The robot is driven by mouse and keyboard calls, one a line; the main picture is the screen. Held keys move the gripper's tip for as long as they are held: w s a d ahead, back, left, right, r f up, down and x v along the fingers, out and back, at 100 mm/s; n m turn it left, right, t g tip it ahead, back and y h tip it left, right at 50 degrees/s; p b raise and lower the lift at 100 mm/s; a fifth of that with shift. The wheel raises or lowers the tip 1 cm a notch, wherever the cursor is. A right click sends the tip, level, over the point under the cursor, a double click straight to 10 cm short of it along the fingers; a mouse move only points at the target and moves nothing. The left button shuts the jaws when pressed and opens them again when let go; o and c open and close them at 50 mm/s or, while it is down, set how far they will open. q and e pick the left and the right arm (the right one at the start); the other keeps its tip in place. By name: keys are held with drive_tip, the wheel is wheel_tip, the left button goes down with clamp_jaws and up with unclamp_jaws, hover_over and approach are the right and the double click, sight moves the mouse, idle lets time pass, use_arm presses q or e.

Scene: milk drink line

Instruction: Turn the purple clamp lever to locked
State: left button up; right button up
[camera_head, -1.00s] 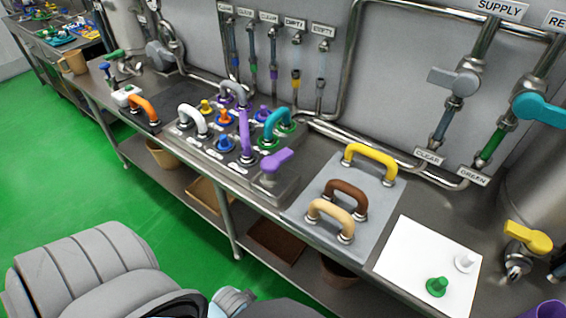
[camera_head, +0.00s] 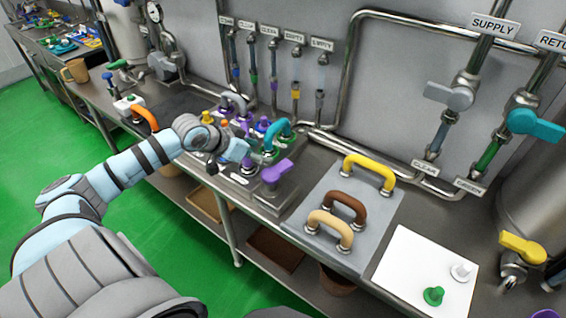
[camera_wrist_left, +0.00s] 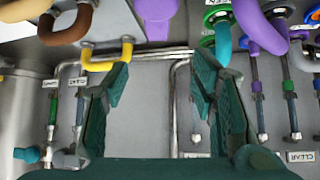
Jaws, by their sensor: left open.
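The purple clamp lever (camera_head: 278,172) sticks up at the front right corner of the grey fixture block, its paddle angled to the upper right. In the left wrist view a purple part, likely this lever (camera_wrist_left: 155,12), shows at the top edge, cut off. My left gripper (camera_head: 247,160) is over the fixture, just left of the lever and apart from it. In the left wrist view its two dark green fingers (camera_wrist_left: 160,85) are spread with nothing between them. The lever's base is partly hidden. My right gripper is not in view.
A teal handle (camera_head: 277,132) and a tall purple handle (camera_wrist_left: 258,25) stand close to my left gripper. Yellow (camera_head: 370,168), brown (camera_head: 345,205) and tan (camera_head: 330,226) handles sit on a grey plate to the right. Pipes run along the wall behind.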

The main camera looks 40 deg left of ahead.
sight(286, 163)
use_arm(q)
drive_tip(key=b+x, duration=0.1)
drive_tip(key=x, duration=1.2)
drive_tip(key=shift+s+d+b, duration=0.1)
drive_tip(key=shift+d+b, duration=0.1)
drive_tip(key=shift+b, duration=0.15)
drive_tip(key=shift+w+d+f, duration=0.15)
drive_tip(key=shift+w+f, duration=0.15)
drive_tip(key=shift+f, duration=0.05)
drive_tip(key=shift+r, duration=0.1)
drive_tip(key=shift+c, duration=0.2)
clamp_jaws()
